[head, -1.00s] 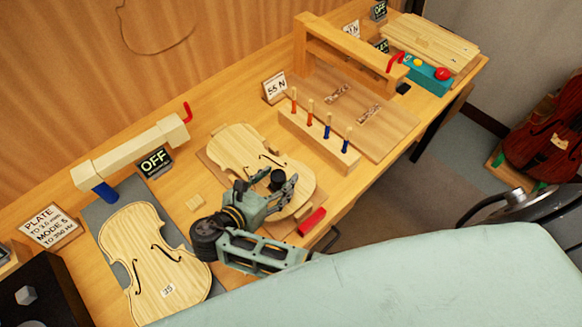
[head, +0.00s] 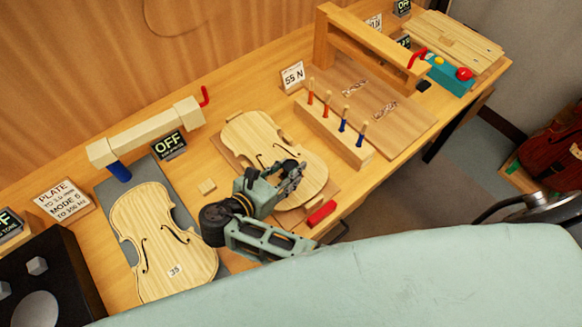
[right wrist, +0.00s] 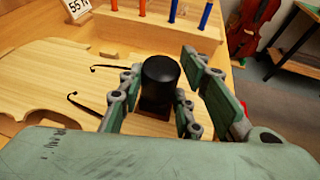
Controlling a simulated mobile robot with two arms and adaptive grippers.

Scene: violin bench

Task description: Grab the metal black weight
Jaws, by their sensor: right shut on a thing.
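The black metal weight (right wrist: 160,82) is a short dark cylinder with a rounded top. In the right wrist view it stands upright between the fingers of my right gripper (right wrist: 157,118), which is shut on it. In the head view my right gripper (head: 291,180) is over the lower part of the pale violin plate (head: 248,135), and its fingers mostly hide the weight there. I cannot tell whether the weight still touches what is under it. My left gripper is not in view.
A red block (head: 321,213) lies near the bench's front edge, close to my right gripper. A wooden rack (head: 330,135) with several coloured pegs stands behind.

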